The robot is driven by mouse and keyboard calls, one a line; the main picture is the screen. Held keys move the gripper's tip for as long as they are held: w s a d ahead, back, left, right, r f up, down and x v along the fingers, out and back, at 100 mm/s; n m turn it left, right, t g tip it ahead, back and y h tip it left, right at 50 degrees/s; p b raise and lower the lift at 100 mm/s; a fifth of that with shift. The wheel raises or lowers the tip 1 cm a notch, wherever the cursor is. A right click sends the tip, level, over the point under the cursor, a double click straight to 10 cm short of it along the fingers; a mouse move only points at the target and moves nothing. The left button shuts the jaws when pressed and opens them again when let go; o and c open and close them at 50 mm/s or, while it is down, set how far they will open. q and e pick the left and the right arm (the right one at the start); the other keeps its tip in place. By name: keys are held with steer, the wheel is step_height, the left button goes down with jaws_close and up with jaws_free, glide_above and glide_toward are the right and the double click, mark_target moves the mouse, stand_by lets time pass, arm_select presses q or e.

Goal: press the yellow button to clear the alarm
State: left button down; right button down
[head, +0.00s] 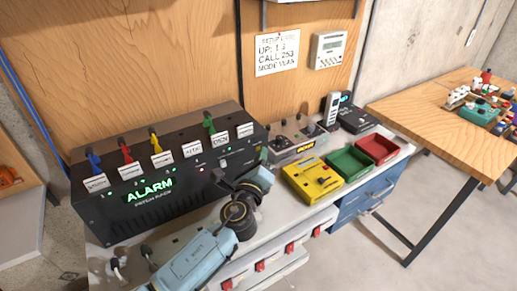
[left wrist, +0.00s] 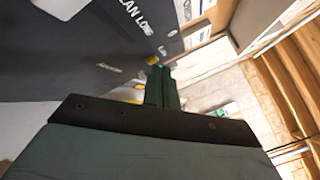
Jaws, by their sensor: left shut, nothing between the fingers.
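The black alarm panel (head: 150,200) stands at the left of the bench, with a lit green ALARM display (head: 150,190). My left gripper (head: 264,155) is by the panel's right end, its fingers shut and empty. In the left wrist view the shut fingers (left wrist: 158,75) point toward the dark panel face (left wrist: 85,55). A small yellow spot (left wrist: 152,60) shows right by the fingertips; it may be the yellow button, and I cannot tell whether they touch. I cannot make out the button in the head view. My right gripper is not in view.
Blue, red, yellow and green levers (head: 154,139) stand up from the panel top. A grey device (head: 298,140), a yellow box (head: 312,177), a green tray (head: 349,163) and a red tray (head: 377,148) lie to the right. A wooden table (head: 425,105) stands farther right.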

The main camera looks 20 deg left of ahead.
arm_select(q)
steer(key=shift+w+a, duration=0.15)
steer(key=shift+a, duration=0.1)
stand_by(0.5)
steer(key=shift+s+d, duration=0.5)
steer(key=shift+d, duration=0.15)
steer(key=s+d, duration=0.1)
steer(key=d, duration=0.1)
steer(key=s+d, duration=0.2)
stand_by(0.4)
steer(key=shift+s+f, duration=0.1)
stand_by(0.5)
